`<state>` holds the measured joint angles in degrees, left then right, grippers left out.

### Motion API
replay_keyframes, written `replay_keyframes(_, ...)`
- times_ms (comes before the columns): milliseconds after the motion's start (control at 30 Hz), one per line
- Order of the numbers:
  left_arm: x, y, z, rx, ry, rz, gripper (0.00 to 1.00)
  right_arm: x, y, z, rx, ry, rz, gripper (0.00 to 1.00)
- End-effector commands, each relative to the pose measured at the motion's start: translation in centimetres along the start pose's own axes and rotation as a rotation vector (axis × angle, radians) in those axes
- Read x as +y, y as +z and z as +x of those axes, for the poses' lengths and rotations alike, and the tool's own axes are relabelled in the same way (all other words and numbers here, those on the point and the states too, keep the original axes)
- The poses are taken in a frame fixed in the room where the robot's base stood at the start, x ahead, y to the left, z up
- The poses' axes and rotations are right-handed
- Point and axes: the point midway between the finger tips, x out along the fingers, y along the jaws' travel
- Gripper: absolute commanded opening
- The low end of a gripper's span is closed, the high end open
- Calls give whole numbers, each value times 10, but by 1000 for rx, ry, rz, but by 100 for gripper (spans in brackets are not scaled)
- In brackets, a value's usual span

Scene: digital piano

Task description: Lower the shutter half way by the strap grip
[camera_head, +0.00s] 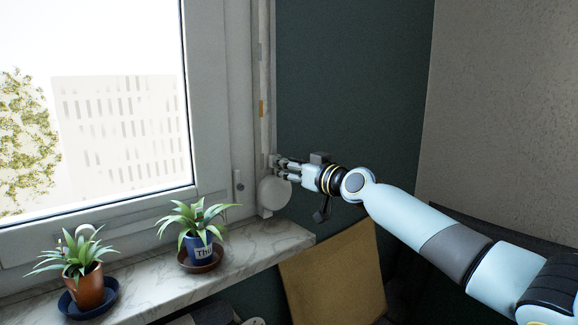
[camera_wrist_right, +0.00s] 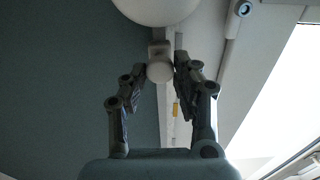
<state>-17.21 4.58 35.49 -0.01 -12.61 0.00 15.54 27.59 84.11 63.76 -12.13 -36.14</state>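The window (camera_head: 95,110) at the left is uncovered in the part I see; no shutter slats show. A pale strap (camera_head: 264,70) with a yellow mark runs down the right side of the frame to a round white winder (camera_head: 274,192). My right gripper (camera_head: 277,166) is at the strap just above the winder. In the right wrist view, a pale strap grip (camera_wrist_right: 160,66) lies between the fingertips of the right gripper (camera_wrist_right: 160,70), close to both, with a narrow gap at the left finger. My left gripper is out of view.
Two potted plants, one in a blue pot (camera_head: 197,250) and one in a brown pot (camera_head: 84,287), stand on the marble sill (camera_head: 262,247). A yellowish-brown panel (camera_head: 335,280) is below my right arm. A dark green wall (camera_head: 350,80) is behind the arm.

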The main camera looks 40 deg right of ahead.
Motion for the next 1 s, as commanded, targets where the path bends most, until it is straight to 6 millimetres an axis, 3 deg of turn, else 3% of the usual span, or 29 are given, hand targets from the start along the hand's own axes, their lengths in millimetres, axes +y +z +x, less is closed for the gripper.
replay_keyframes(33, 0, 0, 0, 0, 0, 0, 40, 0, 0, 0, 0, 0, 0, 16)
replay_keyframes(167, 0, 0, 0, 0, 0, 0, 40, 0, 0, 0, 0, 0, 0, 0)
replay_keyframes(500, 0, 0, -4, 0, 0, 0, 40, 0, -5, 0, 0, 0, -1, 0)
replay_keyframes(1000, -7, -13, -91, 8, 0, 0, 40, 0, -121, 0, 8, 0, -3, 0)
